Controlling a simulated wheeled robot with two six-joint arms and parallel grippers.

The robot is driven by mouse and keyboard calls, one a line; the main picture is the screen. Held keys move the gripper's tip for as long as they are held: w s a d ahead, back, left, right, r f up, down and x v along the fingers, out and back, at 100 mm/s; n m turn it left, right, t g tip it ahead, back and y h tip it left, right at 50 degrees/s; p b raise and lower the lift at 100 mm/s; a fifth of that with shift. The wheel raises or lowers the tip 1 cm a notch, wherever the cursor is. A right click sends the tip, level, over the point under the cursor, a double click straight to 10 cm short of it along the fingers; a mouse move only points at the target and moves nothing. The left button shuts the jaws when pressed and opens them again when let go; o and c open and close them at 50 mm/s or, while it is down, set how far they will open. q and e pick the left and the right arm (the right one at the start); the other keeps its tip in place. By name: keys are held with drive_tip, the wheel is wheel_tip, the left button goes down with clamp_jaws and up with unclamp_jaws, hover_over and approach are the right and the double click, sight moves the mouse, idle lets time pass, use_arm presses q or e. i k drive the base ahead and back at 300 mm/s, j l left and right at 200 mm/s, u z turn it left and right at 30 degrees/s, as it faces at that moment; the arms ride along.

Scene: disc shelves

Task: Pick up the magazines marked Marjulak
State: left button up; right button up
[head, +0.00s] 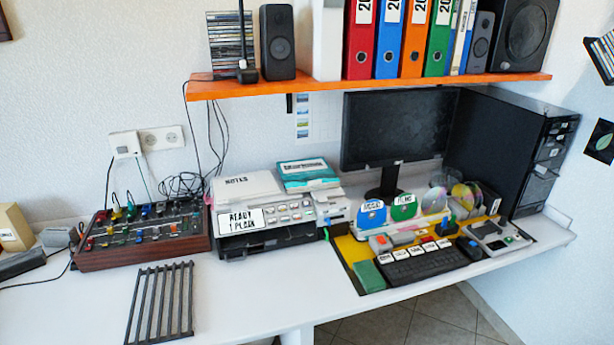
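I cannot read the name Marjulak on anything in view. A teal item with a white label (305,170) lies on the printer (280,230); its small text is not legible. A white pad marked "NOTES" (243,187) lies beside it on the left. A stack of thin cases or magazines (226,42) stands at the left end of the orange shelf, its spines too small to read. Neither of my grippers is in view.
The orange shelf (370,83) holds speakers and several binders. A monitor (398,125), a computer tower (512,150), a keyboard (423,262) and discs crowd the right of the white desk. A mixer (140,235) and a black rack (160,303) are left; the front middle is clear.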

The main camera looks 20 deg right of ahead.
sight(308, 175)
drive_tip(key=i+l, duration=0.1)
drive_tip(key=l, duration=0.4)
drive_tip(key=i+l, duration=0.1)
drive_tip(key=l, duration=0.4)
drive_tip(key=i+l, duration=0.1)
drive_tip(key=l, duration=0.4)
drive_tip(key=i+l+u, duration=0.1)
drive_tip(key=l, duration=0.4)
